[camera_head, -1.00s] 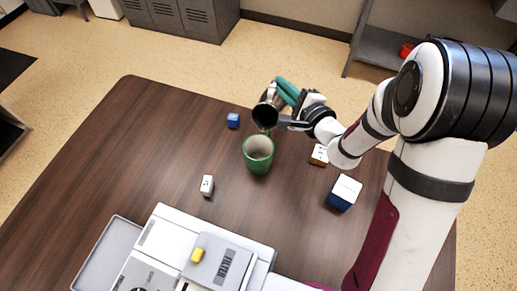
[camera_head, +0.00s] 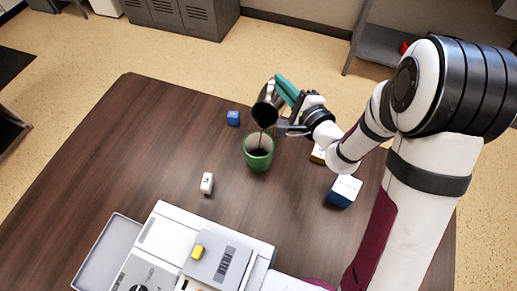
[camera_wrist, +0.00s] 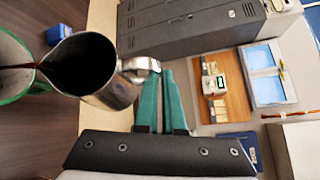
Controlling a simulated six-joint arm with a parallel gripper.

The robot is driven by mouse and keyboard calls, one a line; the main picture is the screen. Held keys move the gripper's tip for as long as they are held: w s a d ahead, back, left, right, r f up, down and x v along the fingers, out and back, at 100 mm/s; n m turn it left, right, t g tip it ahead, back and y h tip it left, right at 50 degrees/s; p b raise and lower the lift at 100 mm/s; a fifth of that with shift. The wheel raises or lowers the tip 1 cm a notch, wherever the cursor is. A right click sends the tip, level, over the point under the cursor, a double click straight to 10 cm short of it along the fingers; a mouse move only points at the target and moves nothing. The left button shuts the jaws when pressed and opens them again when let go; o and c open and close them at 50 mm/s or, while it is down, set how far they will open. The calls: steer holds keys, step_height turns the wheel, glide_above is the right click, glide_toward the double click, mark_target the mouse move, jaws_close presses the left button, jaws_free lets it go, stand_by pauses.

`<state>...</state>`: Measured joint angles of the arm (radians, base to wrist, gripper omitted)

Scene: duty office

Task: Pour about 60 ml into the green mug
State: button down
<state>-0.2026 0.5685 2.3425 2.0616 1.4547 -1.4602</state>
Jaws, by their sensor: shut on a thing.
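The green mug (camera_head: 258,158) stands upright on the wooden table in the head view, with dark liquid inside. Part of its rim shows at the left edge of the wrist view (camera_wrist: 12,95). My gripper (camera_wrist: 160,95) has teal fingers and is shut on the handle of a metal pitcher (camera_wrist: 105,75). In the head view the pitcher (camera_head: 265,113) is tilted above the mug, apart from it. A thin dark stream (camera_wrist: 18,67) runs from its spout into the mug. Dark liquid shows inside the pitcher.
A small blue cube (camera_head: 233,118) lies left of the pitcher. A white block (camera_head: 207,183) lies left of the mug, and a blue-and-white box (camera_head: 345,191) to its right. A grey-white machine (camera_head: 175,240) fills the front. The table (camera_head: 130,150) is clear at left.

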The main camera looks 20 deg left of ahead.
steer(key=shift+s+r+p, duration=0.2)
steer(key=shift+s+p, duration=0.05)
steer(key=shift+p, duration=0.3)
stand_by(0.4)
steer(key=shift+s+r+n+t+y+p, duration=0.2)
steer(key=shift+s+n+t+y+p, duration=0.25)
steer(key=shift+s+p, duration=0.4)
stand_by(0.8)
steer(key=w+g, duration=0.1)
steer(key=w+f+m, duration=0.1)
steer(key=w+f+g+h, duration=0.1)
steer(key=shift+w+a+m+g, duration=0.25)
steer(key=shift+w+a+g, duration=0.1)
steer(key=shift+w+f+g+b, duration=0.3)
steer(key=shift+w+f+b, duration=0.05)
steer(key=shift+f+b, duration=0.05)
steer(key=shift+w+a+m+g+h, duration=0.2)
steer(key=shift+w+m+g+h, duration=0.05)
steer(key=shift+m+g, duration=0.3)
stand_by(0.9)
